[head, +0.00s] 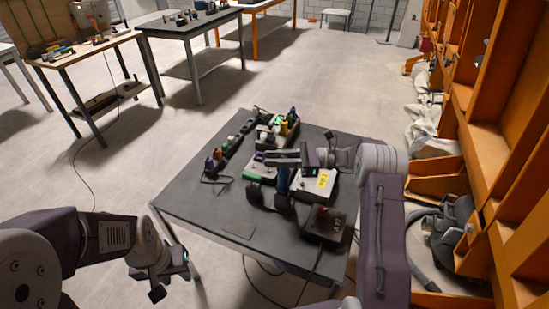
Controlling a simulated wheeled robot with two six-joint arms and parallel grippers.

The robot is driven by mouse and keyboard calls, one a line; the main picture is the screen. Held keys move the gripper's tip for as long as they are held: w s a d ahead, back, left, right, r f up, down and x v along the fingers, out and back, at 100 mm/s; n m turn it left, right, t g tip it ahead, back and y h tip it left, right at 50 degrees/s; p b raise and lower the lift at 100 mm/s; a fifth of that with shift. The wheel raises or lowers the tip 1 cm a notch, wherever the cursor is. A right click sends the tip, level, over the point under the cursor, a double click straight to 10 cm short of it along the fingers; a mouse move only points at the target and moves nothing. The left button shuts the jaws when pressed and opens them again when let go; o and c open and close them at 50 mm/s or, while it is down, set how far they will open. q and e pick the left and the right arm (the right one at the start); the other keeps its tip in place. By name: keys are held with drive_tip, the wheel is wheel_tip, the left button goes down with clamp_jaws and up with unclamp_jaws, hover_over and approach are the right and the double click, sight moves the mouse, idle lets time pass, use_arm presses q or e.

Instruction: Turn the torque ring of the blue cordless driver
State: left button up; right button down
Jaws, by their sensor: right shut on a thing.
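My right gripper (276,159) reaches in from the right over the table and is shut on the top of the driver. The gripper hides the driver's upper end, so I cannot make out the torque ring. My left gripper (175,281) is low at the front left, off the table's edge and away from the driver. Its two fingers are apart with nothing between them.
The dark table (185,195) also holds a grey box with a yellow label (319,184), a dark box with a red knob (325,222) and several small tools at the back. Its left front is mostly clear. Orange shelving (500,140) stands at the right.

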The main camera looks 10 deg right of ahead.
drive_tip(key=c, duration=1.2)
unclamp_jaws()
drive_tip(key=shift+c, duration=0.2)
drive_tip(key=s+d, duration=0.1)
drive_tip(key=d, duration=0.8)
drive_tip(key=shift+s, duration=0.4)
